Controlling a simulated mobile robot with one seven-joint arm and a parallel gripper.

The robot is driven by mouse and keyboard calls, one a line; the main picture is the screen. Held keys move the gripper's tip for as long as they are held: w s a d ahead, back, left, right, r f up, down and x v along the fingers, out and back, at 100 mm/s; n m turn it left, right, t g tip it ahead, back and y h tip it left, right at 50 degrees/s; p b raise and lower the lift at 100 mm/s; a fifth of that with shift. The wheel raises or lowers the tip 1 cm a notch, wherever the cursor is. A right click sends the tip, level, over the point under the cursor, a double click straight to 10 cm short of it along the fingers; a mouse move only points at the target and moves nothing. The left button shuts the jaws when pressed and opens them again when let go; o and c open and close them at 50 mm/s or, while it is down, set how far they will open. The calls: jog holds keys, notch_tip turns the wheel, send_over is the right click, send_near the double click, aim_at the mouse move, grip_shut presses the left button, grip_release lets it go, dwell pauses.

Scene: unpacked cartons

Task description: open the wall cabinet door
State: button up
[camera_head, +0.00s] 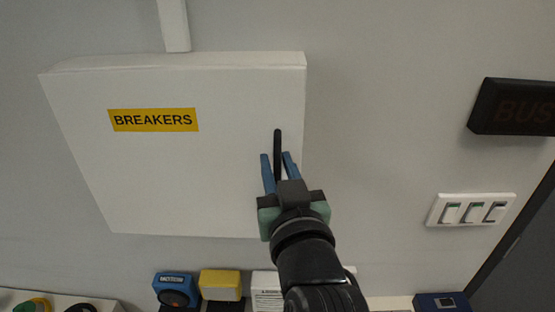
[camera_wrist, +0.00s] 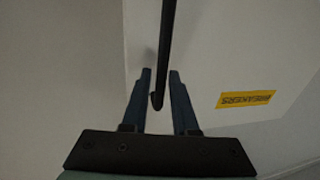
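The white wall cabinet (camera_head: 190,170) with a yellow BREAKERS label (camera_head: 153,120) is on the grey wall. Its door looks shut. A black vertical bar handle (camera_head: 278,150) is near the door's right edge. My gripper (camera_head: 279,160) is in front of the handle's lower part with blue fingers apart. In the wrist view, the handle (camera_wrist: 167,50) runs down from the top and its lower end lies between the two fingertips (camera_wrist: 160,74), with gaps on both sides. I cannot tell how deep the handle sits between the fingers. The label also shows upside down there (camera_wrist: 246,99).
A white conduit (camera_head: 174,25) rises above the cabinet. A dark BUS sign (camera_head: 513,107) and a white panel with three switches (camera_head: 471,210) are to the right. Below are a blue device (camera_head: 176,288), a yellow box (camera_head: 220,284) and a dark blue box (camera_head: 441,302).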

jog(key=shift+c, duration=0.3)
grip_shut()
dwell(1.2)
